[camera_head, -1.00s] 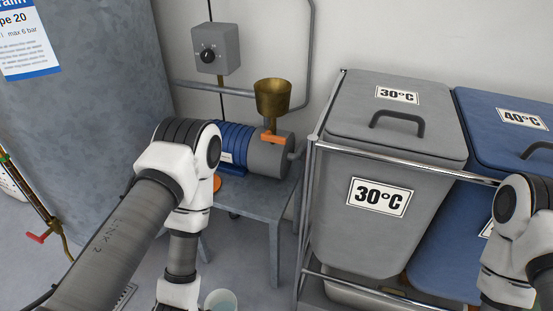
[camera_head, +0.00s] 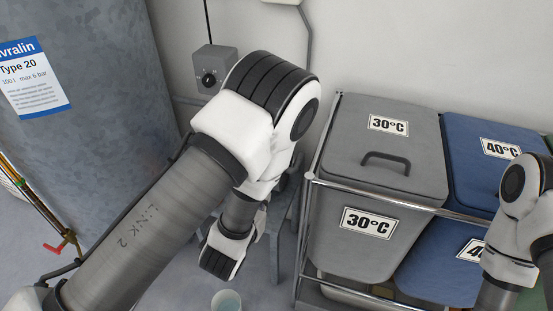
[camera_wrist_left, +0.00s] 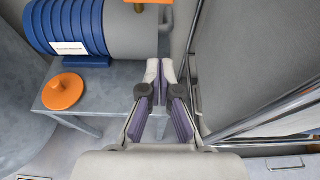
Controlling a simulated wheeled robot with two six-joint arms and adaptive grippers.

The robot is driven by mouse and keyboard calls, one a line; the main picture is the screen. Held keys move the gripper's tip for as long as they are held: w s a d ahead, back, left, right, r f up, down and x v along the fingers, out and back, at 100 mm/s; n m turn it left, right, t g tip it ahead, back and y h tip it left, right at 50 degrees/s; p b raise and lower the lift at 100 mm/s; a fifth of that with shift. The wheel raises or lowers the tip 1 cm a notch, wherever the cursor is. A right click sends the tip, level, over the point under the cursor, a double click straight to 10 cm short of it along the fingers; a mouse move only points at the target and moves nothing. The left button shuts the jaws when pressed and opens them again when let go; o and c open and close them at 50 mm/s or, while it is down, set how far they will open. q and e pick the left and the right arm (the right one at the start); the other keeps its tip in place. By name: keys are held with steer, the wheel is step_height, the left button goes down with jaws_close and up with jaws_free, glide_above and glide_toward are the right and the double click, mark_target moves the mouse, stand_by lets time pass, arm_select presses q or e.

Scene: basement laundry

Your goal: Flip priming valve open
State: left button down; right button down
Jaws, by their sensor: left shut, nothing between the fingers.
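In the left wrist view the pump has a ribbed blue motor (camera_wrist_left: 72,28) and a grey cylindrical housing (camera_wrist_left: 132,36). An orange lever (camera_wrist_left: 150,1) on top of the housing is cut off by the upper picture edge. My left gripper (camera_wrist_left: 161,72) is shut and empty, beside the housing's right end and above the grey table's edge. In the head view my left arm covers the pump, the brass funnel and the lever, and the left gripper is hidden. My right arm shows at the right edge, with its gripper out of frame.
An orange disc (camera_wrist_left: 63,91) with a knob lies on the grey table (camera_wrist_left: 105,92). A chrome-railed cart with a grey 30°C bin (camera_head: 380,150) and a blue 40°C bin (camera_head: 478,145) stands close on the right. A control box (camera_head: 212,68) hangs behind. A cup (camera_head: 227,301) is below.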

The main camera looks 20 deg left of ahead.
arm_select(q)
steer(key=f+b+x, duration=0.1)
steer(key=b+x, duration=0.2)
steer(key=x, duration=0.8)
steer(key=r+p, duration=0.2)
steer(key=s+r+p, duration=0.1)
steer(key=r+p, duration=0.1)
steer(key=shift+r, duration=0.4)
steer(key=shift+w, duration=0.1)
